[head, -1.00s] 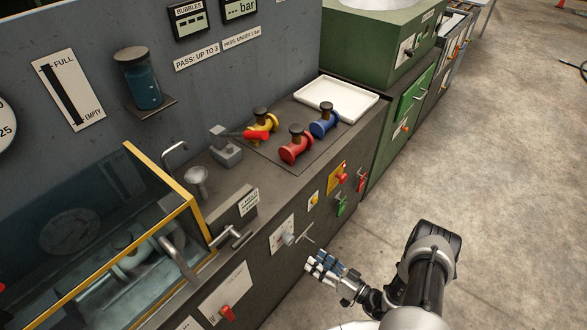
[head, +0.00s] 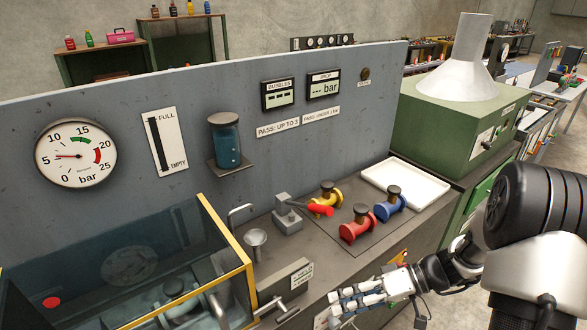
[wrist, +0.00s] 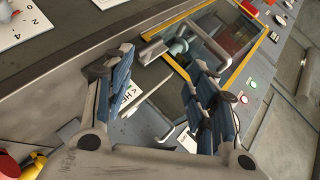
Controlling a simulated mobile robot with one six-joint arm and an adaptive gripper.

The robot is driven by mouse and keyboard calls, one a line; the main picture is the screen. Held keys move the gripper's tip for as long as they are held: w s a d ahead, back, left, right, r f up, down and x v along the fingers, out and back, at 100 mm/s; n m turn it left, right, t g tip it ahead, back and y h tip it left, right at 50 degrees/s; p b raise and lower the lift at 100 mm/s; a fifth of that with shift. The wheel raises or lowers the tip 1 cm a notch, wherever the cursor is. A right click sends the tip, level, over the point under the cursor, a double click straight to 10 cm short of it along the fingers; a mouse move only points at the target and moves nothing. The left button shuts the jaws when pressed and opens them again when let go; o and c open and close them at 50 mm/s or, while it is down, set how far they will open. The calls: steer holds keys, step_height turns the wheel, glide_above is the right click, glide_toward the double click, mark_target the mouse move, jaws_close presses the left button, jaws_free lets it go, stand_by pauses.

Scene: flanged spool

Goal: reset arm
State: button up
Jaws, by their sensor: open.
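My gripper (head: 358,298) is open and empty in front of the bench's front edge at the lower right of the head view. Its two blue-padded fingers stand wide apart in the wrist view (wrist: 160,85), with nothing between them. Three flanged spools lie on the bench mat beyond the gripper: a yellow one (head: 326,199), a red one (head: 357,226) and a blue one (head: 389,206).
A glass-sided tank with a yellow frame (head: 222,231) stands at left, also in the wrist view (wrist: 226,83). A white tray (head: 432,189) lies behind the spools. A green hooded unit (head: 425,118) stands at right. A pressure gauge (head: 75,154) reads about 5 bar.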

steer(key=s+d+r+m+t+h, duration=0.2)
steer(key=s+r+m+t+h, duration=0.2)
steer(key=s+r+h, duration=0.8)
steer(key=shift+s+r+m+t, duration=0.4)
steer(key=shift+s+r, duration=2.25)
steer(key=shift+s, duration=0.3)
